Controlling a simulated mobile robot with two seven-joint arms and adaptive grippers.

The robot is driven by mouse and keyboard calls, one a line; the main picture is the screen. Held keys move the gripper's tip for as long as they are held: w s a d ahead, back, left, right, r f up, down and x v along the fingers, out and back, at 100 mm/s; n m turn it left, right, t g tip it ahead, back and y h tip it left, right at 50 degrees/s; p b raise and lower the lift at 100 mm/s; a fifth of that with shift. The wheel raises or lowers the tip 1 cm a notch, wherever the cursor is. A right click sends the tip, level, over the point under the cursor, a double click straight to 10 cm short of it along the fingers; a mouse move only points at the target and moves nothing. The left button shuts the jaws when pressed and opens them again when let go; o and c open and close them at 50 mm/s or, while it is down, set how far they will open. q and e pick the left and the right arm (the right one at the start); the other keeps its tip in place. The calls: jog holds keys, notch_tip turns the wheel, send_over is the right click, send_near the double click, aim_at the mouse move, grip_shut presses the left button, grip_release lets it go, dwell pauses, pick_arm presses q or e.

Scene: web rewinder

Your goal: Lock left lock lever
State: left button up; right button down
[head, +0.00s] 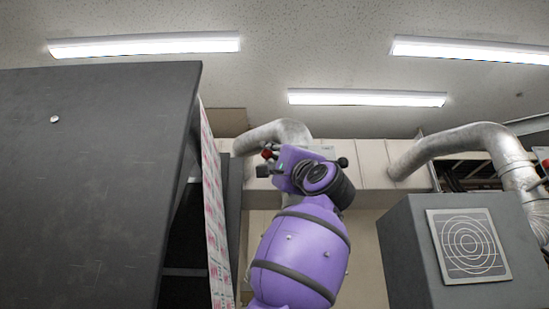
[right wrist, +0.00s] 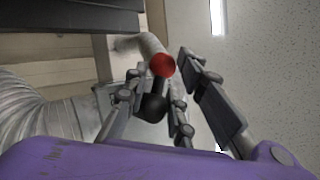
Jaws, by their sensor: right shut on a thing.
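The left lock lever shows as a red ball knob (right wrist: 162,65) with a dark stem and a black ball (right wrist: 153,107) below it in the right wrist view. My right gripper (right wrist: 158,88) has its fingers on both sides of the lever and is shut on it. In the head view my right gripper (head: 270,160) is at the end of the purple arm, with the red knob (head: 267,154) at its tip. The lever's base is hidden. My left gripper is not in view.
A large dark panel (head: 90,180) fills the left, with a printed web (head: 213,200) along its edge. A grey box (head: 405,250) with a patterned plate stands at right. Silver ducts (head: 455,142) run behind. A red-tipped part (head: 545,163) shows at the far right edge.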

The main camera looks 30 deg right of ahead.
jog(key=shift+w+f+n+g+y, duration=0.15)
jog(key=shift+f+n+g+y, duration=0.15)
jog(key=shift+n+y, duration=0.4)
jog(key=shift+f+n+g+y, duration=0.2)
jog(key=shift+n+g+y, duration=0.5)
jog(key=shift+n, duration=0.55)
jog(key=shift+f+n+g+y, duration=0.25)
jog(key=shift+n+g+y, duration=0.45)
jog(key=shift+n, duration=0.5)
jog(key=shift+f+n+g+y, duration=0.2)
jog(key=shift+n+g+y, duration=0.45)
jog(key=shift+n, duration=0.6)
jog(key=c, duration=1.7)
grip_release()
jog(key=shift+o, duration=0.2)
jog(key=shift+d+r, duration=0.1)
